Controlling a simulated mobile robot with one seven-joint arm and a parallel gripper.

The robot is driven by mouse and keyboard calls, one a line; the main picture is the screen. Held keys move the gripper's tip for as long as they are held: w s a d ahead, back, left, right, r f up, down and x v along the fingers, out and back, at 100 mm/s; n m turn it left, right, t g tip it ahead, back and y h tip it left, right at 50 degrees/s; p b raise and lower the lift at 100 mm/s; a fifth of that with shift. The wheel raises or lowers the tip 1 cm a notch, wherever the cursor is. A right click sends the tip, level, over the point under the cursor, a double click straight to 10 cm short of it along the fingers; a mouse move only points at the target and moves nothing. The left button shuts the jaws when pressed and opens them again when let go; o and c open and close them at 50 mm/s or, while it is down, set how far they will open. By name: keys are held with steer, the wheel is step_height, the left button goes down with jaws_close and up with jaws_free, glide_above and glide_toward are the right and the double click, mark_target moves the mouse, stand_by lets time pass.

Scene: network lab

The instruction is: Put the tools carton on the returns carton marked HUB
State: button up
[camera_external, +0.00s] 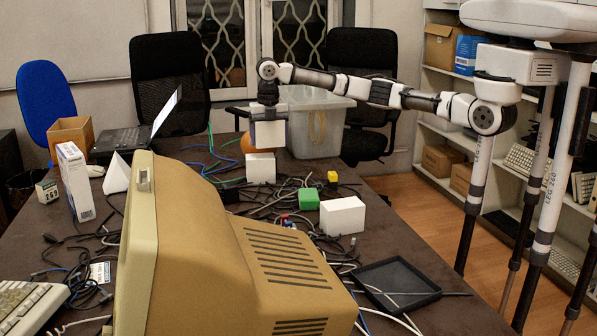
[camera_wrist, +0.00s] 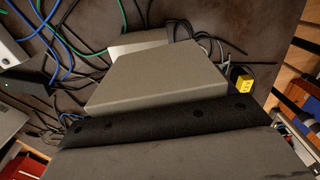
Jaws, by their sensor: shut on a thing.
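My gripper (camera_external: 268,112) points down over the far part of the table and is shut on a plain pale grey carton (camera_external: 268,134). The held carton fills the middle of the wrist view (camera_wrist: 158,80), up against the dark gripper body. It carries no readable label, so I cannot confirm that it is the tools carton. A white carton (camera_external: 261,168) stands on the table just below it. A pale box top (camera_wrist: 140,44) shows partly behind the held carton in the wrist view. Another white carton (camera_external: 342,215) stands nearer, to the right. No HUB mark is readable on either.
Loose cables, a green block (camera_external: 308,198), a yellow block (camera_external: 332,176) and a black tray (camera_external: 395,284) clutter the table. A big beige monitor (camera_external: 220,250) fills the front.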

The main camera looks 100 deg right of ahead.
mark_target(269, 145)
steer(key=shift+f, duration=1.55)
steer(key=shift+f, duration=0.1)
steer(key=o, duration=1)
steer(key=shift+o, duration=0.2)
step_height(269, 145, up, 12)
steer(key=shift+r+b, duration=0.1)
steer(key=shift+b, duration=0.3)
